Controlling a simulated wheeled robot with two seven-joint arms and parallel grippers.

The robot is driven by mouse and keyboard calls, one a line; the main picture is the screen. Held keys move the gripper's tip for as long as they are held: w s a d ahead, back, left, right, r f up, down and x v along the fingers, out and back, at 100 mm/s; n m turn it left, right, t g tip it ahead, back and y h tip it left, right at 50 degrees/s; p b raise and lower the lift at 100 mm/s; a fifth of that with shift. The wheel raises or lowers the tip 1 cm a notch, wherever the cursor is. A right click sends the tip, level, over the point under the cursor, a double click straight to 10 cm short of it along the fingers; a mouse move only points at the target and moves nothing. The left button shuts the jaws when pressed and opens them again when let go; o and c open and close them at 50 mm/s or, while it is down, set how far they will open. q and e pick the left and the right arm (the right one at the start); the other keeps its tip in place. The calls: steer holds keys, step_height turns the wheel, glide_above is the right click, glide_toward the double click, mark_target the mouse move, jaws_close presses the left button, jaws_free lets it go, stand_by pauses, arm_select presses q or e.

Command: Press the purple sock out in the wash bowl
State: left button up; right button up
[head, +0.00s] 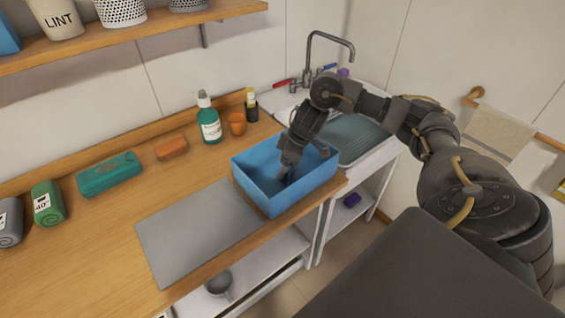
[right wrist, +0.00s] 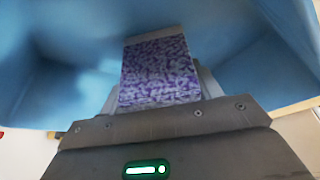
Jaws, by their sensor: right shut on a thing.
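The blue wash bowl (head: 258,193) is a rectangular tub on the wooden counter, beside the sink. My right gripper (head: 289,172) reaches down inside it. In the right wrist view the purple sock (right wrist: 158,70), a mottled purple and pale cloth, lies between the fingers of my right gripper, which is shut on it. The blue bowl walls (right wrist: 50,60) surround it in that view. In the head view the sock is hidden by the gripper and the bowl wall. My left gripper is not in view.
A grey mat (head: 195,230) lies left of the bowl. A green bottle (head: 209,125), orange cup (head: 237,123), orange block (head: 171,148) and teal case (head: 109,174) stand along the back. The sink (head: 355,138) with a tap (head: 310,50) is at the right.

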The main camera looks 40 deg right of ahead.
steer(key=shift+p, duration=0.4)
stand_by(0.8)
steer(key=shift+s+f+p, duration=0.1)
steer(key=shift+f+p, duration=0.05)
steer(key=shift+p, duration=0.65)
stand_by(1.3)
steer(key=shift+d+p, duration=0.1)
steer(key=shift+p, duration=0.4)
stand_by(1.4)
steer(key=shift+p, duration=0.3)
stand_by(0.6)
step_height(320, 180, up, 8)
steer(key=p, duration=0.9)
step_height(320, 180, up, 2)
steer(key=shift+r+p, duration=0.25)
steer(key=shift+p, duration=0.5)
steer(key=shift+r, duration=2.35)
